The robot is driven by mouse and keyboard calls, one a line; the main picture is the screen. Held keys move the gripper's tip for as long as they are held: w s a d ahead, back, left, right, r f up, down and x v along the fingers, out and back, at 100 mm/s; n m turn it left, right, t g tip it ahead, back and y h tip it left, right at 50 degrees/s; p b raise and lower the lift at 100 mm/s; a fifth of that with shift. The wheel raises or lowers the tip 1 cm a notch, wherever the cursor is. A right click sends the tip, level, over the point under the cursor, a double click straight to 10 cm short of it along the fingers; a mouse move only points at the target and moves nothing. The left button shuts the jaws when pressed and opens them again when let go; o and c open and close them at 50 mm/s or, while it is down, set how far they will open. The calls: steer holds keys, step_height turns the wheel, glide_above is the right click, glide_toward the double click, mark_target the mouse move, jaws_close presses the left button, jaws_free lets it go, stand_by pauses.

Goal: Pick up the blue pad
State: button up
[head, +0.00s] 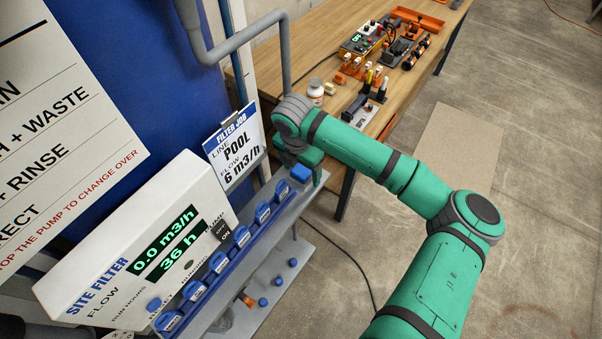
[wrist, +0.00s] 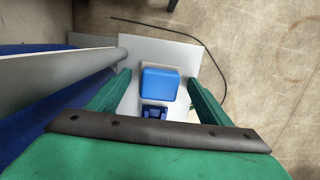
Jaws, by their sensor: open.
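The blue pad (wrist: 160,84) is a rounded blue block on a pale base in the wrist view. It also shows in the head view (head: 300,174), at the far end of the grey shelf (head: 283,222), just below my gripper (head: 308,160). In the wrist view my gripper (wrist: 158,78) is open, with one green finger on each side of the pad and a gap on both sides. A smaller dark blue piece (wrist: 154,112) sits just below the pad in that view. In the head view the fingers are partly hidden by the wrist.
A row of blue labelled pieces (head: 242,236) lines the shelf beside the white site filter panel (head: 135,245). A filter job sign (head: 235,148) and grey pipe (head: 243,42) stand close left of my gripper. A wooden workbench (head: 325,50) with tools is behind.

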mark_target(302, 169)
steer(key=c, duration=1.1)
steer(key=shift+c, duration=0.2)
steer(key=shift+r, duration=0.1)
steer(key=shift+r, duration=0.5)
step_height(302, 169, up, 2)
steer(key=shift+r, duration=0.15)
steer(key=s+d+r, duration=0.2)
steer(key=s+r, duration=0.2)
steer(key=s, duration=0.2)
steer(key=s+d+r, duration=0.2)
steer(key=s+r, duration=0.3)
steer(key=s, duration=0.2)
steer(key=shift+d+r, duration=0.25)
steer(key=shift+s, duration=0.1)
